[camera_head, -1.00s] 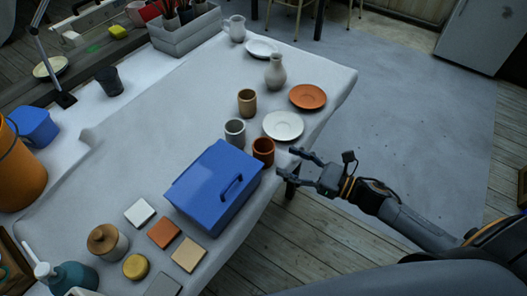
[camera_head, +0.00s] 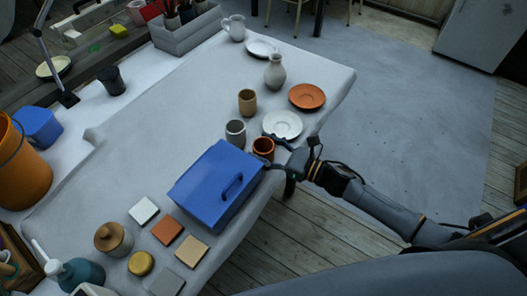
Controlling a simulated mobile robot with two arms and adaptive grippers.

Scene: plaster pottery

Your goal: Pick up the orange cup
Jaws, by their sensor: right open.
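The orange-brown cup (camera_head: 263,148) stands upright on the cloth-covered table (camera_head: 150,160), just behind the right end of the blue box (camera_head: 212,192). My right gripper (camera_head: 273,152) is at the table's right edge, coming in from the right. Its jaws are open, with one finger on the far side of the cup and the other on the near side by the box. I cannot tell whether the fingers touch the cup. My left gripper is not in view.
A grey cup (camera_head: 236,133), a tan cup (camera_head: 247,103) and a white plate (camera_head: 283,124) stand close behind the cup. An orange plate (camera_head: 307,96) and a grey vase (camera_head: 275,72) are farther back. Several coloured tiles (camera_head: 167,231) lie at the front. The table's middle is clear.

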